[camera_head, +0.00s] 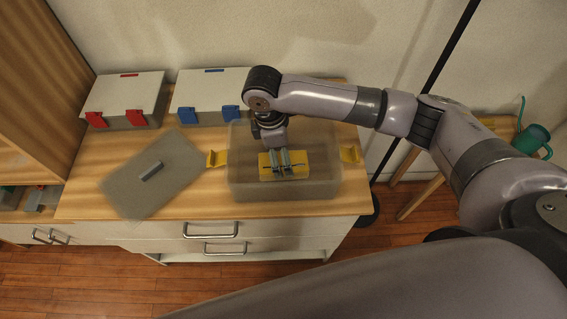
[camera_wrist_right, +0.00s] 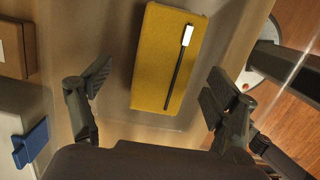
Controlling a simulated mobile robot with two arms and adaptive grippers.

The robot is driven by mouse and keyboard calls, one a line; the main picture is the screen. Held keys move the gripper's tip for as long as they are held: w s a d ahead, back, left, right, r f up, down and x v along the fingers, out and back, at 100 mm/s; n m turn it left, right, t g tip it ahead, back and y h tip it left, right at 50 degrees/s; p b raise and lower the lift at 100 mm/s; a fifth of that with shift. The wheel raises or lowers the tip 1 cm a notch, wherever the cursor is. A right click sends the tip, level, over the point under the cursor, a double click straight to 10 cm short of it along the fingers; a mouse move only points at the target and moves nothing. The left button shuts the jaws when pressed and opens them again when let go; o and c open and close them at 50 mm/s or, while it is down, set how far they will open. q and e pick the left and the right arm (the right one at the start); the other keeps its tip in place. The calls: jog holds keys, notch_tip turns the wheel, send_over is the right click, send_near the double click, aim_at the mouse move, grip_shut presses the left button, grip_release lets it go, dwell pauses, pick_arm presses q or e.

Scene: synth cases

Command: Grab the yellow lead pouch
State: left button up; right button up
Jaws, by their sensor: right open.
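The yellow lead pouch (camera_head: 264,167) lies flat inside the open translucent grey case (camera_head: 240,185) with yellow latches. In the right wrist view the pouch (camera_wrist_right: 157,58) is a yellow block with a dark strip or lead and a white tab along it. My right gripper (camera_head: 287,168) reaches down into the case over the pouch. Its two fingers are open and stand apart, one towards each side of the pouch. I cannot tell how high the fingertips are above it. The fingers partly hide the pouch in the head view. My left gripper is not in view.
A grey lid (camera_head: 150,190) with a handle lies left of the case on the wooden top. Behind stand a closed case with red latches (camera_head: 123,92) and one with blue latches (camera_head: 205,90). A dark pole (camera_head: 432,85) and a stool with a green watering can (camera_head: 532,140) are right.

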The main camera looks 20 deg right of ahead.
jog(key=f, duration=0.2)
jog(key=f+p, duration=0.1)
jog(key=shift+s+d+f, duration=0.1)
jog(key=shift+s+f, duration=0.2)
jog(key=shift+f, duration=0.55)
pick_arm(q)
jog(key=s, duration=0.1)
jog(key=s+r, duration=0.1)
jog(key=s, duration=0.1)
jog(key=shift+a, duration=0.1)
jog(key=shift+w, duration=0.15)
pick_arm(e)
jog(key=c, duration=0.5)
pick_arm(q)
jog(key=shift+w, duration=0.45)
pick_arm(e)
jog(key=c, duration=0.8)
jog(key=shift+r, duration=0.1)
